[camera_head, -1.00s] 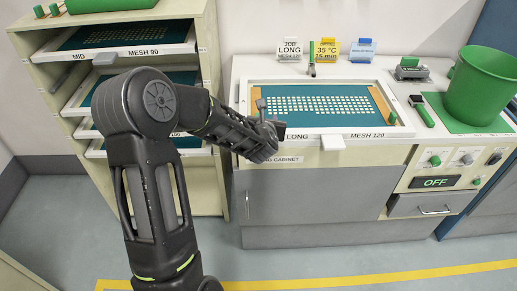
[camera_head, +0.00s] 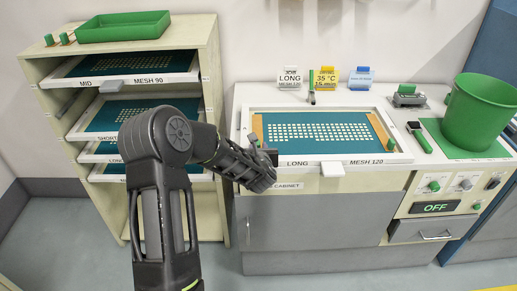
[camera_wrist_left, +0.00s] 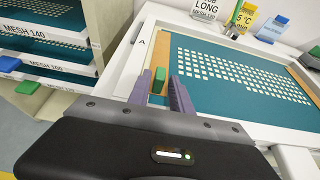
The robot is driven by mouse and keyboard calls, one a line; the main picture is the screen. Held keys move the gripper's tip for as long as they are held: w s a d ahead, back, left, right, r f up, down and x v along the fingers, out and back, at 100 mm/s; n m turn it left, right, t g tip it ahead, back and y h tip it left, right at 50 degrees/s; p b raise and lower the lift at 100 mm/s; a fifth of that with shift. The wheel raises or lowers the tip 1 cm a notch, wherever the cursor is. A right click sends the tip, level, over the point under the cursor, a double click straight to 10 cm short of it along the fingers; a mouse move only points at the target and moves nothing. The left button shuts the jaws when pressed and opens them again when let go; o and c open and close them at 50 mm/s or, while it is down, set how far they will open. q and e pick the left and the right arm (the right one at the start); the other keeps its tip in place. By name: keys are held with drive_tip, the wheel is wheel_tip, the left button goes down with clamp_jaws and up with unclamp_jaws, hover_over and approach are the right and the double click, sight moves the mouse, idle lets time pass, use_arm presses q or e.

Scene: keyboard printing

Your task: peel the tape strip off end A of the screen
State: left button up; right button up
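The screen (camera_head: 318,158) lies flat in its white frame on the bench, labelled LONG and MESH 120. An orange-brown tape strip (camera_wrist_left: 161,57) runs along its left end, beside a label A (camera_wrist_left: 142,42) on the frame. A green tab (camera_wrist_left: 158,80) stands at the near part of that strip. My left gripper (camera_wrist_left: 160,78) is at this end, its two fingers apart on either side of the tab, with a visible gap on the left. It also shows in the head view (camera_head: 265,150), where its arm hides the near left corner. My right gripper is not in view.
A second tape strip (camera_head: 380,130) lies at the screen's right end. Sign cards (camera_head: 326,77) stand behind. A rack (camera_head: 215,60) of screens is at the left, with a green tray (camera_head: 122,26) on top.

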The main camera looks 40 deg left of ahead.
use_arm(q)
drive_tip(key=shift+x, duration=1.35)
drive_tip(key=shift+c, duration=0.5)
clamp_jaws()
drive_tip(key=shift+r, duration=0.1)
idle(0.6)
drive_tip(key=shift+r+p, duration=0.4)
drive_tip(key=shift+r, duration=1.25)
